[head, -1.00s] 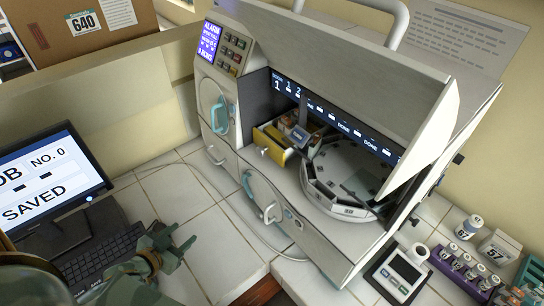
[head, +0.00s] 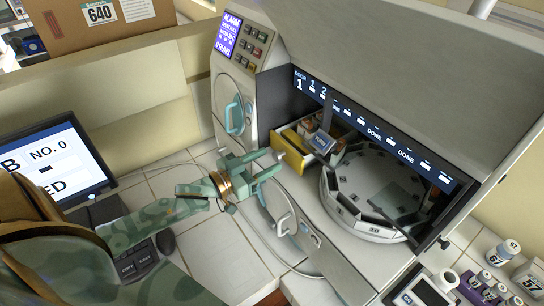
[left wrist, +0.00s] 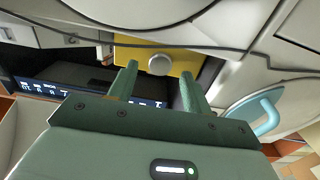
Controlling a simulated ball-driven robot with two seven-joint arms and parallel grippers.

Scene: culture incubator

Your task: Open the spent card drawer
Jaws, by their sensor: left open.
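A yellow drawer (head: 293,157) sits at the left end of the machine's open front, beside the round carousel. In the left wrist view its yellow front (left wrist: 184,54) carries a round grey knob (left wrist: 160,65). My left gripper (head: 274,159) is open and empty just in front of the yellow front. In the left wrist view the fingertips (left wrist: 158,70) lie to either side of the knob; I cannot tell whether they touch it. In the head view the fingers hide the knob. My right gripper is not in view.
The carousel (head: 372,228) lies right of the drawer, under the raised lid (head: 400,70). Doors with a teal handle (head: 234,117) and a pale handle (head: 285,224) are close to my left gripper. A monitor (head: 50,165) stands at left.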

